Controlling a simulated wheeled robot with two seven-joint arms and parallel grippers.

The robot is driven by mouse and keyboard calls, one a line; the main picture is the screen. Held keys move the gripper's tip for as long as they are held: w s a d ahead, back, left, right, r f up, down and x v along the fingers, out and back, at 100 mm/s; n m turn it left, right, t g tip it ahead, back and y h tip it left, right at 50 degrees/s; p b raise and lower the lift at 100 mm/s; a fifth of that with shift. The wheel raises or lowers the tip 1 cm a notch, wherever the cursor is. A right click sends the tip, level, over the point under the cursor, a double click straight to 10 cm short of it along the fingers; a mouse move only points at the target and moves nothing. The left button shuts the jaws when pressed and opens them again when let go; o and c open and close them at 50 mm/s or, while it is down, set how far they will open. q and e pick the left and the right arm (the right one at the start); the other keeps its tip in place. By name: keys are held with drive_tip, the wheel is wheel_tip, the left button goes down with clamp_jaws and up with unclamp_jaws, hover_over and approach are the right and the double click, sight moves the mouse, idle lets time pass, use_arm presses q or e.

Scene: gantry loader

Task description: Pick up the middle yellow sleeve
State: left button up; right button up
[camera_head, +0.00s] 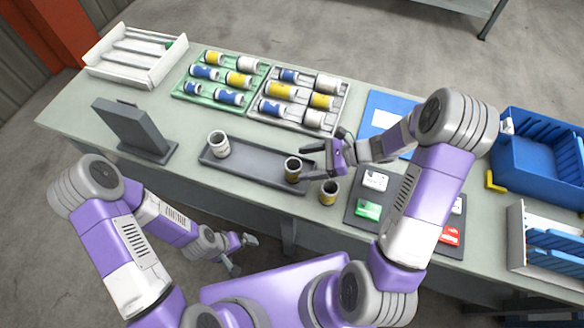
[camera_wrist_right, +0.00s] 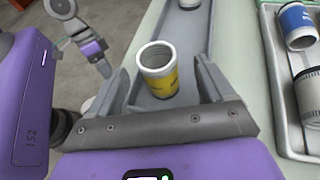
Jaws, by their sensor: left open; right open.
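A yellow-and-white sleeve (camera_head: 293,170) stands upright at the right end of the dark shallow tray (camera_head: 255,168); in the right wrist view this yellow sleeve (camera_wrist_right: 160,75) appears between the fingers. A mostly white sleeve (camera_head: 218,144) stands at the tray's left end. Another yellow-banded sleeve (camera_head: 329,193) stands on the table just right of the tray. My right gripper (camera_head: 309,162) is open, its fingers pointing left toward the tray's yellow sleeve; I cannot tell whether they touch it. My left gripper (camera_head: 241,253) is open and empty, low in front of the table.
A green tray (camera_head: 184,93) and a grey tray (camera_head: 256,114) hold several lying sleeves at the back. A dark upright stand (camera_head: 133,129) is at left. A dark mat (camera_head: 396,222) with small boxes and a blue bin (camera_head: 540,165) are at right.

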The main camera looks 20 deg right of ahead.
sight(288, 167)
drive_tip(key=x, duration=0.3)
drive_tip(key=b+x, duration=0.1)
drive_tip(key=x, duration=0.2)
drive_tip(key=shift+s+a, duration=0.2)
drive_tip(key=shift+a, duration=0.05)
drive_tip(key=shift+c, duration=0.2)
drive_tip(key=c, duration=1.3)
